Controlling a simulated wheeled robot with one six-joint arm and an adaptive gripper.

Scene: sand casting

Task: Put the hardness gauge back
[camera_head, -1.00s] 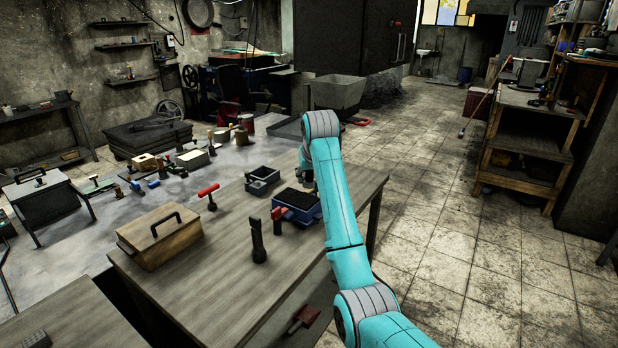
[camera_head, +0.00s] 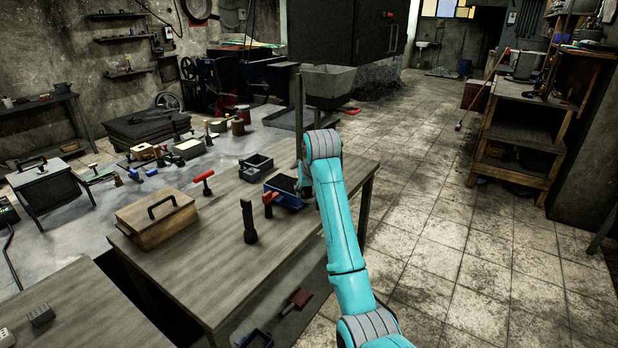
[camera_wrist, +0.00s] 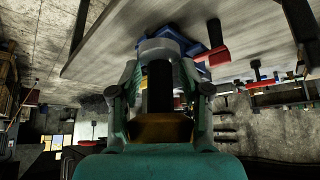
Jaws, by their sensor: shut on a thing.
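In the wrist view my gripper (camera_wrist: 160,72) is shut on a dark upright cylinder (camera_wrist: 159,92) with a brownish base and a pale grey round end. I take this to be the hardness gauge; its dial or markings do not show. Its pale end is towards the workbench, near the blue box, but I cannot tell whether it touches. In the head view the gripper is mostly hidden behind my turquoise arm, by the blue box (camera_head: 283,190), which holds dark sand.
On the wooden workbench (camera_head: 222,262) stand a dark grey box (camera_head: 255,168), a wooden handled box (camera_head: 158,217), a red-handled tool (camera_head: 204,182) and a dark upright tool (camera_head: 249,222). The tiled floor (camera_head: 440,240) to the right is clear.

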